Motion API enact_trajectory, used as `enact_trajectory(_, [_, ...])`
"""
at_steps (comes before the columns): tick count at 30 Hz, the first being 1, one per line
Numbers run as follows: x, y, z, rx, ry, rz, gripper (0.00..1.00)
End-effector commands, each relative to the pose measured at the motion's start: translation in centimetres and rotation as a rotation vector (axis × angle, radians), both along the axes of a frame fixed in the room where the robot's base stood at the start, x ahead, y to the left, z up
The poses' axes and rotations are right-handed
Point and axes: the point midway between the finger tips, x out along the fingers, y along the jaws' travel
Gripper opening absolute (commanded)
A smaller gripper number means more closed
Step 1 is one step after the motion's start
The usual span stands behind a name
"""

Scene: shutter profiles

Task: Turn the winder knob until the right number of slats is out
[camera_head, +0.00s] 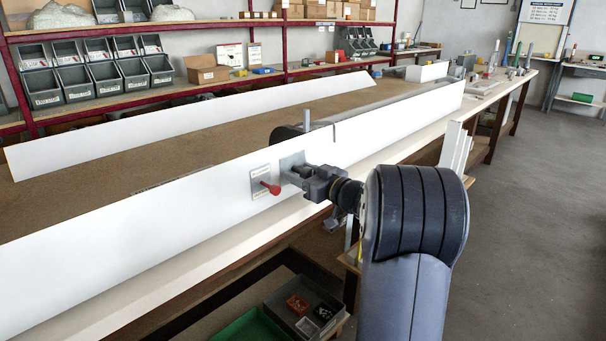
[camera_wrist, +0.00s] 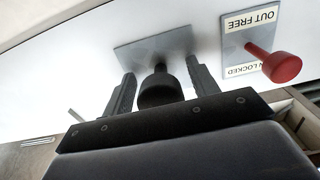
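The dark round winder knob (camera_wrist: 160,90) sticks out from a grey square plate (camera_wrist: 150,45) on a long white panel. My gripper (camera_wrist: 161,68) has one finger on each side of the knob, with a small gap showing on both sides, so it looks open around it. In the head view my gripper (camera_head: 304,172) is at the grey plate (camera_head: 289,163) and mostly hides the knob. A red lever (camera_head: 271,187) on a label plate is just left of it. The wrist view shows the label (camera_wrist: 251,38) upside down, reading "OUT FREE" and "LOCKED". I cannot make out any slats.
The white panel (camera_head: 120,215) runs along the bench front, with a second panel (camera_head: 200,115) behind. A dark cylinder (camera_head: 287,134) and a grey post (camera_head: 306,120) stand behind the front panel. Trays (camera_head: 305,308) sit below the bench. Floor at right (camera_head: 540,210) is clear.

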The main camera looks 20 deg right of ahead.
Motion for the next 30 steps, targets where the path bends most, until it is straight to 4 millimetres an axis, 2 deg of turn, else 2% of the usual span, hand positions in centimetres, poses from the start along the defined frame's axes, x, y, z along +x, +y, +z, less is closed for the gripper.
enact_trajectory(2, [-0.01, 0.01, 0.00, 0.000, 0.000, 0.000, 0.49])
enact_trajectory(15, [-0.03, 0.00, -0.01, 0.000, 0.000, 0.000, 0.15])
enact_trajectory(23, [-0.04, 0.01, -0.20, 0.026, 0.010, 0.000, 0.15])
enact_trajectory(30, [-0.10, 0.05, -0.48, 0.142, 0.049, 0.000, 0.15])
